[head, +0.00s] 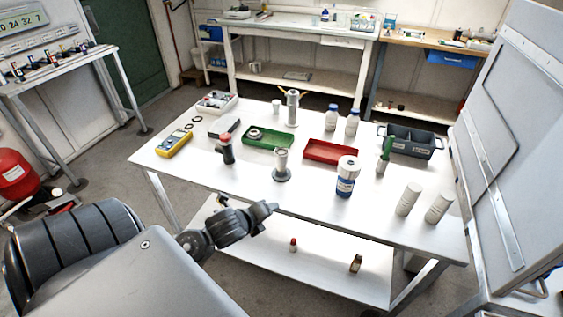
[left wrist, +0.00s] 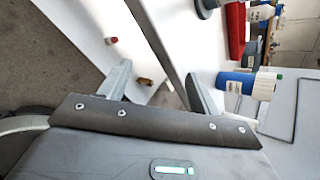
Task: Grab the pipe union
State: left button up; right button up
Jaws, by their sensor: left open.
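A small grey ring-shaped fitting (head: 254,134), which looks like the pipe union, lies in the green tray (head: 266,144) on the white table. It is too small to be sure of. A grey upright cylinder with a flanged foot (head: 281,168) stands in front of that tray. My left gripper (head: 268,210) is at the table's front edge, nearer to me than these things and apart from them. In the left wrist view its two fingers (left wrist: 160,88) are spread with nothing between them. My right gripper is not in view.
On the table (head: 225,178) are a red tray (head: 327,150), a blue-labelled tub (head: 346,178), a dark crate (head: 410,142), white cylinders (head: 409,198), bottles (head: 352,122) and a yellow meter (head: 174,143). Two small bottles stand on the lower shelf (head: 325,270). The table's front left is clear.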

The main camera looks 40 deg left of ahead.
aim_at(278, 161)
pick_arm(q)
jog(key=w+a+r+m+t, duration=0.4)
jog(key=w+a+r+m, duration=0.2)
jog(key=w+r+m, duration=0.45)
jog(key=shift+m+g, duration=0.3)
jog(key=shift+m, duration=0.25)
jog(key=f, duration=0.1)
jog(key=w+f+p, duration=0.1)
jog(key=w+f, duration=0.1)
jog(key=f, duration=0.1)
jog(key=shift+w+a+f, duration=0.1)
jog(key=shift+w+a, duration=0.1)
jog(key=shift+a, duration=0.1)
jog(key=shift+w+a+p, duration=0.15)
jog(key=shift+w+p, duration=0.25)
jog(key=shift+p, duration=0.3)
jog(key=p+x, duration=0.1)
jog(key=x, duration=0.2)
jog(key=shift+w+a, duration=0.2)
jog(key=shift+w, duration=0.05)
jog(key=shift+w+f, duration=0.25)
jog(key=shift+w, duration=0.1)
jog(key=shift+a, duration=0.1)
jog(key=c, duration=1.2)
